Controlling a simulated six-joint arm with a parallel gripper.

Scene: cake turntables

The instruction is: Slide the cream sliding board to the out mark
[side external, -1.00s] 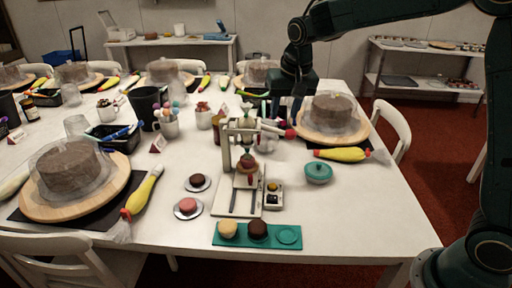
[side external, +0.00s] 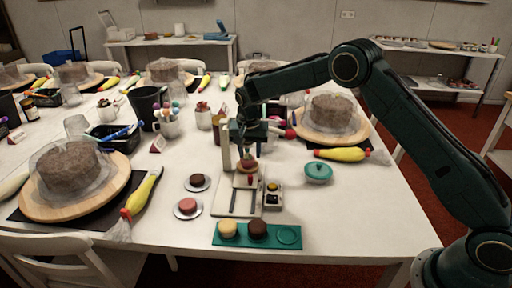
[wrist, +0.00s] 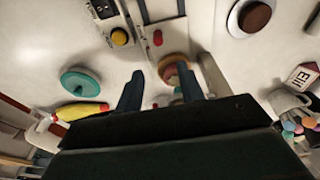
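The cream sliding board (side external: 246,181), with a small red knob, sits on a cream base (side external: 226,204) with dark slots, at the foot of an upright post (side external: 226,150). A round layered pastry (side external: 247,165) rests at the board's rear. In the wrist view, the board (wrist: 168,36) and the pastry (wrist: 172,66) show beyond my fingers. My gripper (side external: 246,150) is above the pastry, by the post. In the wrist view, its two fingers (wrist: 160,92) are apart with nothing held between them. I cannot make out the out mark.
A control box (side external: 272,194) with a yellow button adjoins the base on the right. A teal tray (side external: 273,243) with two pastries lies in front. A teal lidded dish (side external: 318,172) and a yellow piping bag (side external: 342,154) lie right. Two pastry plates stand left. The front right table is clear.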

